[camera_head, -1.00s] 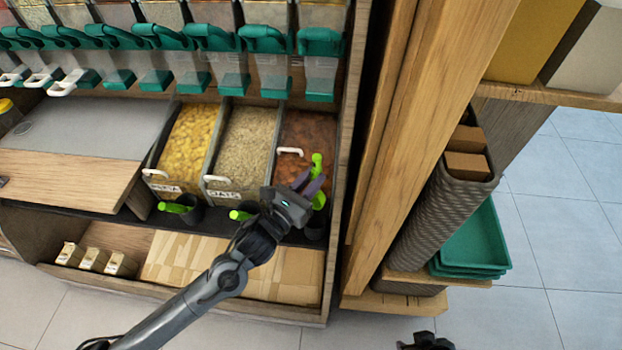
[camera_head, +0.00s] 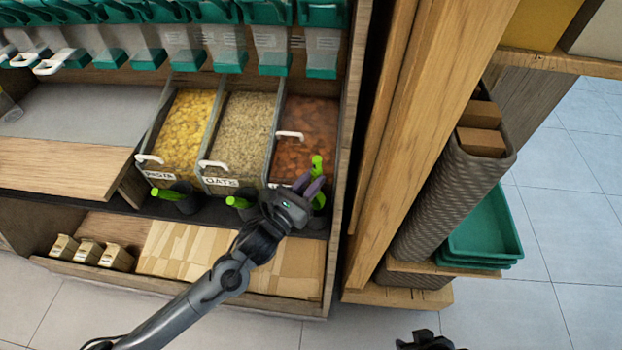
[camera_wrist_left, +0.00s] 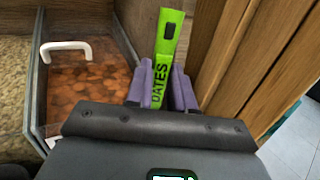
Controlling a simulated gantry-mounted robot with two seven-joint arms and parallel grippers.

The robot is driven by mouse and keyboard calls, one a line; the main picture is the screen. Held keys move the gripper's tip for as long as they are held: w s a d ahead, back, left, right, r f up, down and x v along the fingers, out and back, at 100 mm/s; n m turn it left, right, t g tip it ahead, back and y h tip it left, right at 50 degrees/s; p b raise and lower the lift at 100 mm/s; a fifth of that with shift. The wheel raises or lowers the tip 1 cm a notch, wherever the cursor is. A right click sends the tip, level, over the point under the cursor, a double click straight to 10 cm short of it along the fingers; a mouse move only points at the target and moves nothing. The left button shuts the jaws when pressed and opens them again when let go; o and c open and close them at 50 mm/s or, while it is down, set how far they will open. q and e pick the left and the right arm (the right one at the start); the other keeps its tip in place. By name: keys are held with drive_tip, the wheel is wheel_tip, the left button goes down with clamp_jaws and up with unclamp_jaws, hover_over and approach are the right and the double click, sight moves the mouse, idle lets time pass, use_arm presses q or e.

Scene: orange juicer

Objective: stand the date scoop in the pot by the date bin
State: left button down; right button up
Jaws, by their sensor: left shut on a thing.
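My left gripper (camera_head: 314,188) is shut on the green date scoop (camera_head: 317,165), just in front of the date bin (camera_head: 308,120). The left wrist view shows the scoop handle (camera_wrist_left: 163,62), lettered DATES, between the purple fingers (camera_wrist_left: 162,85), standing nearly upright with a slight tilt. The date bin (camera_wrist_left: 90,90) with its white handle is left of it there. A dark pot (camera_head: 316,228) shows below the gripper. The scoop's lower end is hidden, so I cannot tell whether it is inside the pot. A dark part of mine, probably the right gripper (camera_head: 425,342), shows at the bottom edge.
The oats bin (camera_head: 240,135) and pasta bin (camera_head: 185,130) stand to the left, with green-handled scoops (camera_head: 168,194) in dark pots before them. A wooden post (camera_head: 410,130) rises close on the right. Teal-based dispensers (camera_head: 270,50) hang above.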

use_arm(q)
wheel_tip(320, 180, down, 7)
drive_tip(key=b, duration=0.4)
drive_tip(key=shift+f, duration=0.15)
idle(0.5)
drive_tip(key=shift+c, duration=0.5)
unclamp_jaws()
idle(0.4)
drive_tip(key=shift+r+p, duration=3.15)
drive_tip(key=shift+r, duration=0.35)
